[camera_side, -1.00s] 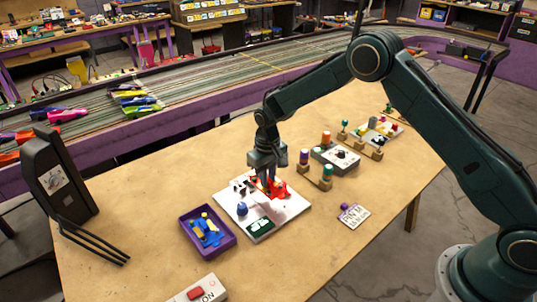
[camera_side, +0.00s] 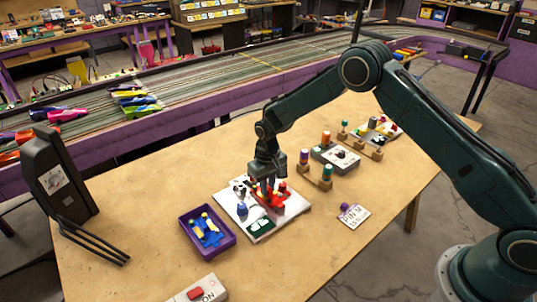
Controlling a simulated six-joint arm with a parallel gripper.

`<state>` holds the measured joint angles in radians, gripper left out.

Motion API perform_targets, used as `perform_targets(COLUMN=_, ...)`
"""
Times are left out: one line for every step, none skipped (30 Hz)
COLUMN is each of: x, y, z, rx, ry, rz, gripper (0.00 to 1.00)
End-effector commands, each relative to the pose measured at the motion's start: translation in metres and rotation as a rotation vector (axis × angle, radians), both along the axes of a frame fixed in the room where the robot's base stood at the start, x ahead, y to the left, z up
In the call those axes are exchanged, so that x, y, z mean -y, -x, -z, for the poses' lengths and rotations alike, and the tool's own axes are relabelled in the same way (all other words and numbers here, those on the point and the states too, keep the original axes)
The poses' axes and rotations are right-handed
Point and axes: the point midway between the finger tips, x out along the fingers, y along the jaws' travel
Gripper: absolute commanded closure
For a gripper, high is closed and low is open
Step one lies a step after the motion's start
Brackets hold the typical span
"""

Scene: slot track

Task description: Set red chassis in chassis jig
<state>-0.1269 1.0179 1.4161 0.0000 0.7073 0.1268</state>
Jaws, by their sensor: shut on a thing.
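My gripper (camera_side: 268,191) points down over the white board (camera_side: 262,234) in the middle of the table. It is shut on the red chassis (camera_side: 274,200), which is partly hidden by the fingers. The chassis is low at the board's upper right part, among red pieces (camera_side: 282,188). I cannot tell which of these belong to the chassis jig, or whether the chassis touches the board. A blue piece (camera_side: 242,209) and a dark green patch (camera_side: 259,226) are on the board's near side.
A purple tray (camera_side: 185,238) with blue and yellow parts stands left of the board. A grey box (camera_side: 334,158) and wooden stands with coloured pegs (camera_side: 318,182) are behind right. A label card (camera_side: 353,217) lies to the right. A box with a red button (camera_side: 196,293) is in front.

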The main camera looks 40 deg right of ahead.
Motion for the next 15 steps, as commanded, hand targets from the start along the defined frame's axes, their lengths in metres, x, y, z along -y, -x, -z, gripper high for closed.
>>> perform_targets(x=0.0, y=-0.0001, z=-0.0001, rx=0.0, ry=0.0, rz=0.0, gripper=1.0)
perform_targets(x=0.0, y=-0.0001, z=-0.0001, rx=0.0, ry=0.0, rz=0.0, gripper=1.0)
perform_targets(x=0.0, y=-0.0001, z=0.0, rx=0.0, ry=0.0, rz=0.0, gripper=1.0)
perform_targets(x=0.0, y=0.0, z=0.0002, rx=0.0, ry=0.0, rz=0.0, gripper=1.0)
perform_targets(x=0.0, y=0.0, z=0.0004, rx=0.0, ry=0.0, rz=0.0, gripper=1.0)
perform_targets(x=0.0, y=0.0, z=0.0007, rx=0.0, ry=0.0, rz=0.0, gripper=1.0)
perform_targets(x=0.0, y=0.0001, z=0.001, rx=0.0, ry=0.0, rz=0.0, gripper=1.0)
perform_targets(x=0.0, y=0.0001, z=0.0013, rx=0.0, ry=0.0, rz=0.0, gripper=1.0)
perform_targets(x=0.0, y=0.0001, z=0.0018, rx=0.0, ry=0.0, rz=0.0, gripper=1.0)
perform_targets(x=0.0, y=0.0001, z=0.0022, rx=0.0, ry=0.0, rz=0.0, gripper=1.0)
perform_targets(x=0.0, y=0.0001, z=0.0026, rx=0.0, ry=0.0, rz=0.0, gripper=1.0)
perform_targets(x=0.0, y=0.0001, z=0.003, rx=0.0, ry=0.0, rz=0.0, gripper=1.0)
perform_targets(x=0.0, y=0.0001, z=0.0033, rx=0.0, ry=0.0, rz=0.0, gripper=1.0)
perform_targets(x=0.0, y=0.0002, z=0.0036, rx=0.0, ry=0.0, rz=0.0, gripper=1.0)
perform_targets(x=0.0, y=0.0001, z=0.0038, rx=0.0, ry=0.0, rz=0.0, gripper=1.0)
